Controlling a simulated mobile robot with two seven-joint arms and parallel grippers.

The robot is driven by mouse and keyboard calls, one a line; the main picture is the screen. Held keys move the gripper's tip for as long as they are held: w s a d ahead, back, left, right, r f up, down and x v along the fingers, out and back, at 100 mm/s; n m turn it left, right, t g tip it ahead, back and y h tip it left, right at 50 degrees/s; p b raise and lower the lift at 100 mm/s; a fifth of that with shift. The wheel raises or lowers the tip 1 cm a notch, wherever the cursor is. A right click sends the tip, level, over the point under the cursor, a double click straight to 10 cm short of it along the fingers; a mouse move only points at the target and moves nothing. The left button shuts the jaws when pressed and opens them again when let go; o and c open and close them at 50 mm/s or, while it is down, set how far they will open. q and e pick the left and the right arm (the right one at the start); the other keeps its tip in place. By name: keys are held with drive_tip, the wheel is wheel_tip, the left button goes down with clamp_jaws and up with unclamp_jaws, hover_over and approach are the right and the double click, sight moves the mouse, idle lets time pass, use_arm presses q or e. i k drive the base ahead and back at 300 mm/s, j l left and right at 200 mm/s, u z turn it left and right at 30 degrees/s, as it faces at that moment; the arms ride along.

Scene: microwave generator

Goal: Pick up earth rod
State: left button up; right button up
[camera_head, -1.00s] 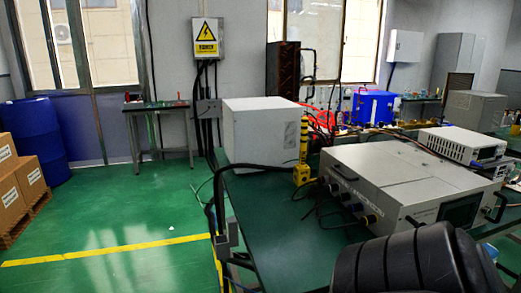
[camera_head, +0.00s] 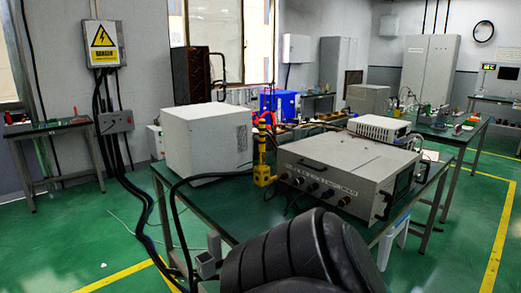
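A yellow upright piece (camera_head: 262,174), dark-banded in its upper part, stands on the green bench. It is between the white box and the grey instrument. It may be the earth rod or its holder, but it is too small to tell. No other rod shows clearly. Neither of my grippers is in view.
The green bench (camera_head: 219,200) carries a white box (camera_head: 205,142) and a large grey instrument (camera_head: 345,170). A black ribbed chair-like back (camera_head: 300,255) blocks the near front. Black cables (camera_head: 135,205) hang at the bench's left. Green floor (camera_head: 75,235) is open at left.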

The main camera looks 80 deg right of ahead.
sight(262, 148)
drive_tip(key=i+l+z, duration=0.1)
drive_tip(key=i+z, duration=0.45)
drive_tip(key=z, duration=0.25)
drive_tip(key=i+z, duration=0.4)
drive_tip(key=k+j, duration=0.05)
drive_tip(key=k, duration=0.05)
